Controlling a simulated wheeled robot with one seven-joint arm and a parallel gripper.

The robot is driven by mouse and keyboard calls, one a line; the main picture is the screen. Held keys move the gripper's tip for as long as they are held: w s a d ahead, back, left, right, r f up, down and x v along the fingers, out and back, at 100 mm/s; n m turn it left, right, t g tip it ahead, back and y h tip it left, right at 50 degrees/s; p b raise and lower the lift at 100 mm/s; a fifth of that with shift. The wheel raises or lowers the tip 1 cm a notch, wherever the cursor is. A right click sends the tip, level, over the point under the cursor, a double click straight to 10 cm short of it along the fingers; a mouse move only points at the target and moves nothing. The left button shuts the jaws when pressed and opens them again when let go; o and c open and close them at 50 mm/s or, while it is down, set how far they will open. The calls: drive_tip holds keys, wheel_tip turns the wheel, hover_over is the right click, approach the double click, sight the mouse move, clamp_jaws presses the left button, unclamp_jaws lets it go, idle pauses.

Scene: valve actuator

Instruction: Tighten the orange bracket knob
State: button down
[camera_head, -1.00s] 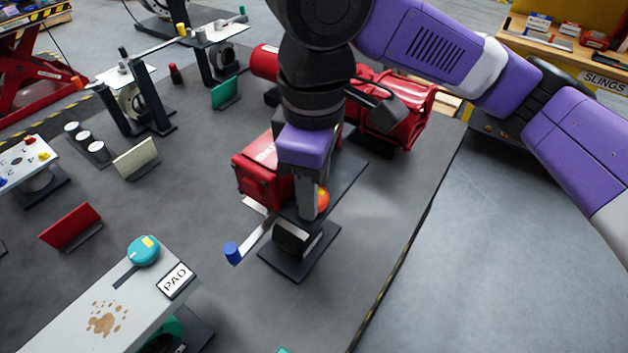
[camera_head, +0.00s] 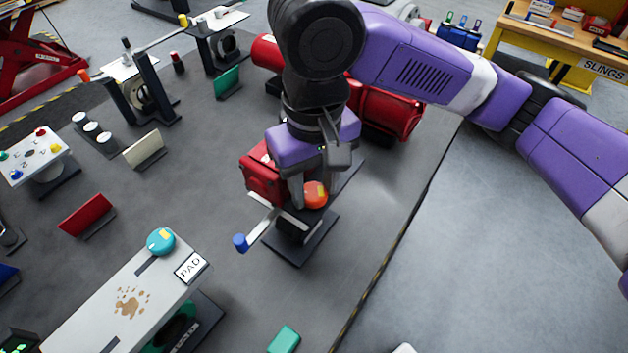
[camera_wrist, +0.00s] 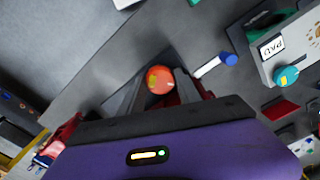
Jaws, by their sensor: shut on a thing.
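In the wrist view the orange knob (camera_wrist: 159,80) lies between the two finger tips of my gripper (camera_wrist: 160,85). The gripper is shut on the knob. The knob's lower part and its threads are hidden.
A lever with a blue end (camera_head: 240,243) sticks out just left of the knob. The red machine body (camera_head: 262,178) stands close behind. A grey bench marked PAD (camera_head: 140,295) with a teal knob (camera_head: 160,241) is at front left. The floor at right is clear.

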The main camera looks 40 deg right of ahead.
drive_tip(key=shift+m, duration=0.4)
drive_tip(key=c, duration=0.8)
unclamp_jaws()
drive_tip(key=shift+c, duration=0.2)
